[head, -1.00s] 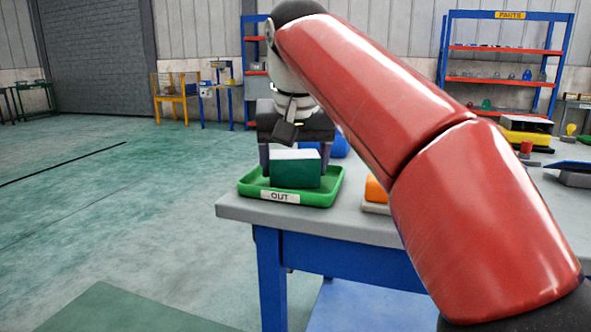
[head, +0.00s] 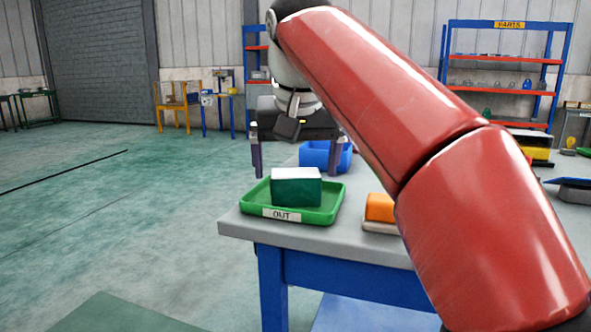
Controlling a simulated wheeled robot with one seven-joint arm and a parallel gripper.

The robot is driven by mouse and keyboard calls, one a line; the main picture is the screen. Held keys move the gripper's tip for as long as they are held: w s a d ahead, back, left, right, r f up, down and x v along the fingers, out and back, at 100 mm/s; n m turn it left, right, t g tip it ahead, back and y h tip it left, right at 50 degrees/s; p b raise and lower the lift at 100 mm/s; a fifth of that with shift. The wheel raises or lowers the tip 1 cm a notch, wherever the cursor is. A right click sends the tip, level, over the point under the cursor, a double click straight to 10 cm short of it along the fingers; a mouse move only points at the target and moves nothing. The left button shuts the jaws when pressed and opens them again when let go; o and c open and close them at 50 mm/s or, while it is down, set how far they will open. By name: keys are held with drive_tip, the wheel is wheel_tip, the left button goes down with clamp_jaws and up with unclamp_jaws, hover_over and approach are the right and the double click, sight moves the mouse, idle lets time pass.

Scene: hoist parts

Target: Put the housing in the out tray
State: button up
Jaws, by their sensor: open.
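The housing, a dark green block with a pale top (head: 297,188), sits in the green out tray (head: 330,213), which has an "OUT" label on its front. The tray stands at the near left corner of the table. My gripper (head: 295,168) is above and behind the housing, with its fingers spread wide and nothing between them.
A blue bin (head: 325,155) stands behind the tray. An orange block (head: 379,207) on a pale base lies right of the tray, partly behind my red arm. Open floor lies left.

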drive_tip(key=p+v, duration=0.3)
drive_tip(key=v, duration=0.5)
drive_tip(key=shift+r, duration=0.2)
drive_tip(key=shift+s, duration=0.1)
